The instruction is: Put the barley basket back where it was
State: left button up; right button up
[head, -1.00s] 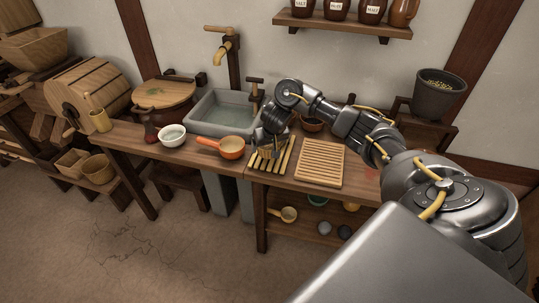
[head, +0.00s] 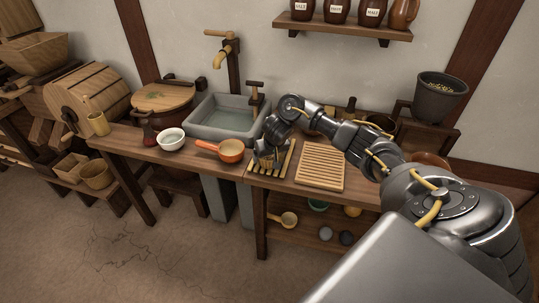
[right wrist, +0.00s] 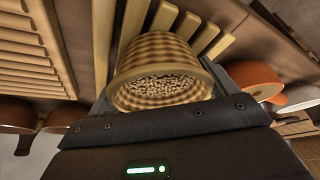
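The barley basket (right wrist: 160,62) is a small woven tan basket filled with pale grains. In the right wrist view it sits between the two fingers of my right gripper (right wrist: 165,95), which appear closed against its sides. In the head view my right gripper (head: 266,158) is low over the yellow slatted rack (head: 284,165) on the bench, and hides most of the basket. The slats also show behind the basket in the right wrist view (right wrist: 165,16). I cannot tell whether the basket touches them. My left gripper is not in view.
An orange pan (head: 231,151) stands close left of my right gripper, with a white bowl (head: 171,139) further left. A wooden slatted board (head: 320,166) lies to the right. The grey sink (head: 226,117) is behind. Pots stand along the back, partly behind my arm.

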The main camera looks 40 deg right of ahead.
jog(key=shift+o, duration=1.1)
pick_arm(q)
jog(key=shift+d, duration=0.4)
pick_arm(e)
jog(key=shift+o, duration=0.2)
jog(key=shift+r, duration=0.25)
pick_arm(q)
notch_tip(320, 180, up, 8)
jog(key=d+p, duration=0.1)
jog(key=p, duration=0.7)
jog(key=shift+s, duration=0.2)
pick_arm(e)
jog(key=v, duration=1.2)
jog(key=shift+f, duration=0.15)
